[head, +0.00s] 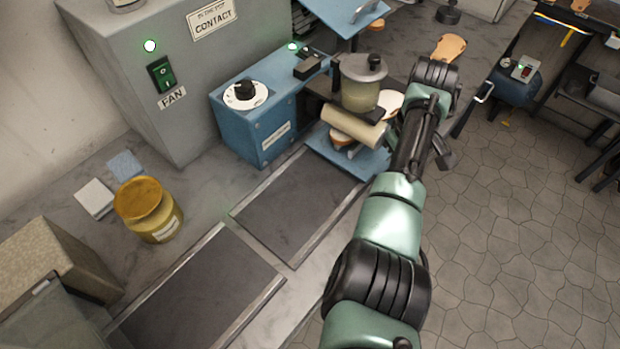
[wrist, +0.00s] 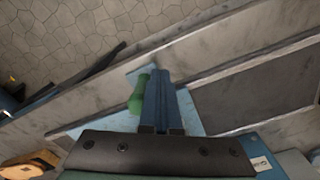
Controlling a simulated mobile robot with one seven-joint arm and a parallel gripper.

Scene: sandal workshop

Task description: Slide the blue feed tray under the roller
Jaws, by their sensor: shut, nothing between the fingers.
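The blue feed tray (head: 360,163) lies at the near side of the blue press, partly beneath the cream roller (head: 352,128). A tan, sole-like piece (head: 340,138) shows between roller and tray. In the wrist view the tray (wrist: 190,114) is a pale blue sheet below my fingers. A green rounded grip (wrist: 138,95) is just left of them; I cannot tell how it joins the tray. My gripper (wrist: 157,74) is shut and empty, its blue fingers together over the tray. In the head view my arm hides the fingers and the tray's right side.
The blue press housing (head: 250,125) with a dial stands left of the roller, and a glue pot (head: 362,82) sits above it. Two dark mats (head: 300,205) lie in front on the bench. A yellow jar (head: 148,210) stands at left. Open stone floor (head: 520,220) is at right.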

